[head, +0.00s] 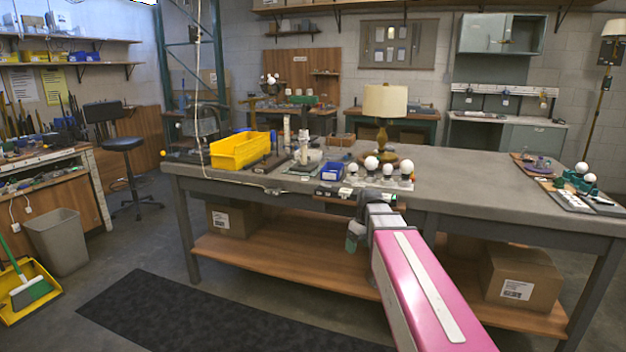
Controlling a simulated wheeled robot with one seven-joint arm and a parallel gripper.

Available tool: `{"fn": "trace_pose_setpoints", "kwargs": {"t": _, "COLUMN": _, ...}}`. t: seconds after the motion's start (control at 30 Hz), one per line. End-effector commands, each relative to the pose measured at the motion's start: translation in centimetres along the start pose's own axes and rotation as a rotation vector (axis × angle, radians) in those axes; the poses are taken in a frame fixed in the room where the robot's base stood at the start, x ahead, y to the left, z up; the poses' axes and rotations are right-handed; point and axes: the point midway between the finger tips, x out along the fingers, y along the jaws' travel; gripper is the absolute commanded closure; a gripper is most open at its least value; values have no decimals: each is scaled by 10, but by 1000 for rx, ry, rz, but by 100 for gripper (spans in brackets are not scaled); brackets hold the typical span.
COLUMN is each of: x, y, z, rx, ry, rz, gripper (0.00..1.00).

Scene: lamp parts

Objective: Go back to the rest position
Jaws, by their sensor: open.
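My pink arm reaches up from the bottom right to the front edge of the workbench (470,190). My gripper (372,194) is at its far end, small and dark, partly covered by my own wrist. It is open, and I see nothing held in it. A lamp with a cream shade (384,101) and a brass base stands upright on the bench, behind the gripper. Several white bulbs (371,163) stand on dark holders between the lamp and the gripper.
A yellow bin (240,151) and a small blue bin (332,172) stand on the bench left of the gripper. More bulbs and parts (581,180) lie at the right end. Cardboard boxes (520,276) sit on the lower shelf. The bench top right of the lamp is clear.

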Motion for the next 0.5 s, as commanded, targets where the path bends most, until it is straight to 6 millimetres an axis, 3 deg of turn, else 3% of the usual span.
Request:
{"fn": "trace_pose_setpoints", "kwargs": {"t": 0.03, "x": 15, "y": -6, "z": 15, "rx": 48, "ry": -10, "rz": 5, "gripper": 26}}
{"fn": "trace_pose_setpoints", "kwargs": {"t": 0.2, "x": 57, "y": -16, "z": 52, "rx": 219, "ry": -32, "rz": 37, "gripper": 26}}
{"fn": "trace_pose_setpoints", "kwargs": {"t": 0.5, "x": 117, "y": -39, "z": 117, "rx": 501, "ry": -60, "rz": 98, "gripper": 26}}
